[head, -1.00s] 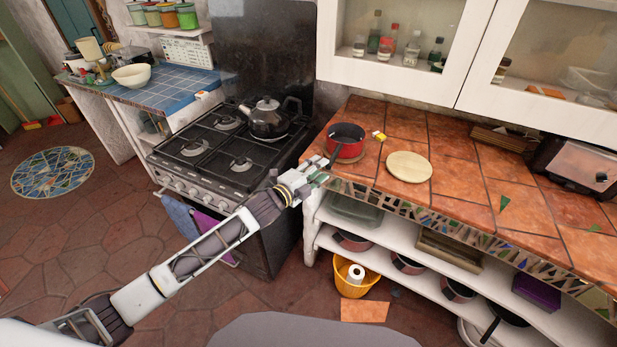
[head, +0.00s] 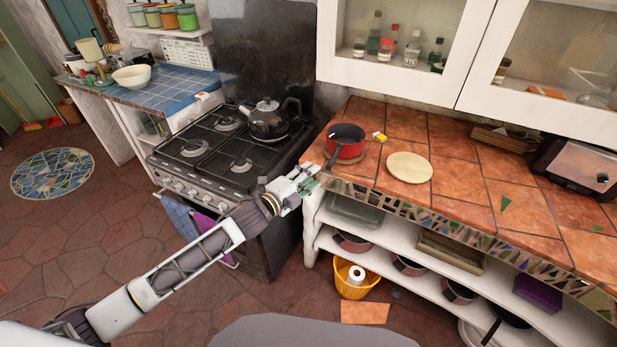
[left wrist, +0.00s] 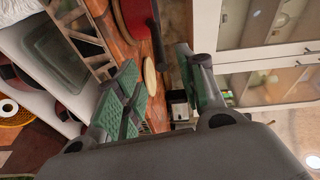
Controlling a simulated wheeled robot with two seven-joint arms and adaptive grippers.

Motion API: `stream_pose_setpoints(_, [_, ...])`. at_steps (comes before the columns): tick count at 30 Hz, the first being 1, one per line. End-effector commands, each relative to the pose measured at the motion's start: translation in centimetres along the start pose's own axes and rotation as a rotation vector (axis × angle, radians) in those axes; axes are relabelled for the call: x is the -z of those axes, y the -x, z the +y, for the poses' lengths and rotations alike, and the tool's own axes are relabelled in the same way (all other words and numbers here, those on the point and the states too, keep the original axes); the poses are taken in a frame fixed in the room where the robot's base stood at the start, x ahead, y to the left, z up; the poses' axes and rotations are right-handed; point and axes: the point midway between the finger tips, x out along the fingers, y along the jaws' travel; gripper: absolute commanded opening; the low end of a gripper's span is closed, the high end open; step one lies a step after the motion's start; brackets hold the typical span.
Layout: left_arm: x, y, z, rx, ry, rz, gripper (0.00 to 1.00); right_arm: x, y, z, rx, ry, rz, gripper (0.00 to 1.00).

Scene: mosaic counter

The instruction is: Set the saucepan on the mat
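The red saucepan (head: 350,151) with a dark inside stands upright at the left end of the tiled counter. A round brown mat (head: 364,159) shows as a rim under it; the saucepan appears to rest on it. The saucepan's dark handle points toward the counter's front edge. My left gripper (head: 312,179) is at the front edge, just short of the handle and apart from it. In the left wrist view my left gripper (left wrist: 160,85) is open and empty, with the saucepan (left wrist: 135,18) beyond its fingers. My right gripper is out of view.
A round pale wooden board (head: 409,167) lies right of the saucepan, with a small yellow item (head: 379,137) behind. The stove (head: 225,150) with a dark kettle (head: 268,120) stands left. Shelves with pans are below. The counter's middle right is mostly clear.

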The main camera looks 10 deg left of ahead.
Motion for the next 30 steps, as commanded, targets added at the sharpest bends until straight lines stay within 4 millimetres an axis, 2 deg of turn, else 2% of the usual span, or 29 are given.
stream_pose_setpoints(11, [-0.1, 0.0, 0.1, -0.002, 0.002, -0.002, 0.40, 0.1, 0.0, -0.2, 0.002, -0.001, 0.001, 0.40])
stream_pose_setpoints(14, [-0.6, -0.1, 0.8, -0.010, 0.018, -0.013, 0.40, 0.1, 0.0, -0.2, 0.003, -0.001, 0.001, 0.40])
stream_pose_setpoints(17, [-1.8, -0.3, 2.5, -0.031, 0.052, -0.038, 0.40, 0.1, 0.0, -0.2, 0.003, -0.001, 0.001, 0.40])
stream_pose_setpoints(20, [-3.7, -0.5, 5.3, -0.065, 0.111, -0.080, 0.40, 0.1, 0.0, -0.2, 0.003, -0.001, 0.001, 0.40])
stream_pose_setpoints(23, [-6.0, -0.4, 9.0, -0.107, 0.189, -0.136, 0.40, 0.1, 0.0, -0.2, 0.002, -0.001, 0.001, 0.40])
stream_pose_setpoints(30, [-11.3, 1.7, 20.1, -0.221, 0.405, -0.297, 0.40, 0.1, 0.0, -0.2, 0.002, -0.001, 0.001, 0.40])
